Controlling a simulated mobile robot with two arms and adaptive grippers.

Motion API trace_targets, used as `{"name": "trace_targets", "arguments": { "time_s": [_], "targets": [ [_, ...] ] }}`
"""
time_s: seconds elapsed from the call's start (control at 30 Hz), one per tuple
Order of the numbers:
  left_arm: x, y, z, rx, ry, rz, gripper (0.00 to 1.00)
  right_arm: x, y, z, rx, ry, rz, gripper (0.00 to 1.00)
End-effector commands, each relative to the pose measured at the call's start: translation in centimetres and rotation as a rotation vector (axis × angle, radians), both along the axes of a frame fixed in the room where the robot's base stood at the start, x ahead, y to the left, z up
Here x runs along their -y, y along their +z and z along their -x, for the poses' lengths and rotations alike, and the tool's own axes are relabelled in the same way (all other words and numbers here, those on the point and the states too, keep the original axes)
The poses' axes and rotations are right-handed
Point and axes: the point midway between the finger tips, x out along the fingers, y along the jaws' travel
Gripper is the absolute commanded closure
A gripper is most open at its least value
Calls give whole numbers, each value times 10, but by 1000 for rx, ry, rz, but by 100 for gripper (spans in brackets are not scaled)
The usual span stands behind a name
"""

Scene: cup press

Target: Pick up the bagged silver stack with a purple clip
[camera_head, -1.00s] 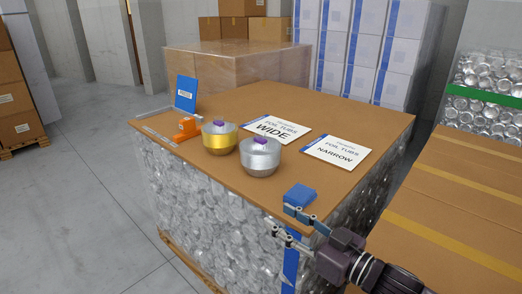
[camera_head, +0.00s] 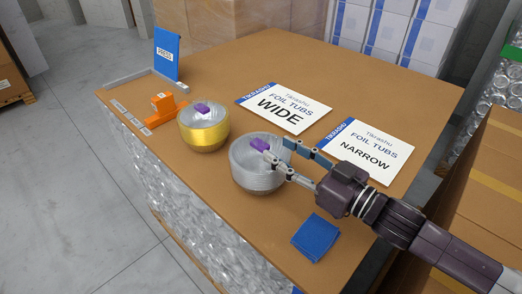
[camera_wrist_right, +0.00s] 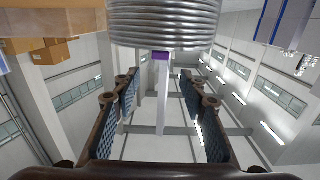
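The bagged silver stack (camera_head: 250,178) stands on the brown tabletop, with a purple clip (camera_head: 260,145) on top. In the right wrist view, the silver stack (camera_wrist_right: 165,25) fills the top middle and its purple clip (camera_wrist_right: 161,56) shows between the fingers. My right gripper (camera_head: 281,158) is at the stack's right side, close to the clip. Its fingers are apart and nothing is held between them; whether they touch the bag cannot be told. My left gripper is not in view.
A gold stack (camera_head: 204,133) with a purple clip stands just left. The WIDE card (camera_head: 285,108) and NARROW card (camera_head: 368,150) lie behind and right. A blue pad (camera_head: 316,238) lies in front. An orange tool (camera_head: 162,108) and blue PRESS sign (camera_head: 167,58) are at left.

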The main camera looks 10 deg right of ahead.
Motion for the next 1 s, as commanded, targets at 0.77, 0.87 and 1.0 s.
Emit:
{"name": "trace_targets", "arguments": {
  "time_s": [0.77, 0.87, 1.0],
  "targets": [
    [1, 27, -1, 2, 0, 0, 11, -33, -1, -52, 3, -1, -1, 61],
    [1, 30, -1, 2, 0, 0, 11, -38, -2, -60, 3, -1, 1, 61],
    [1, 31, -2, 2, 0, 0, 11, -41, -4, -64, 1, -1, 1, 61]
  ]
}}
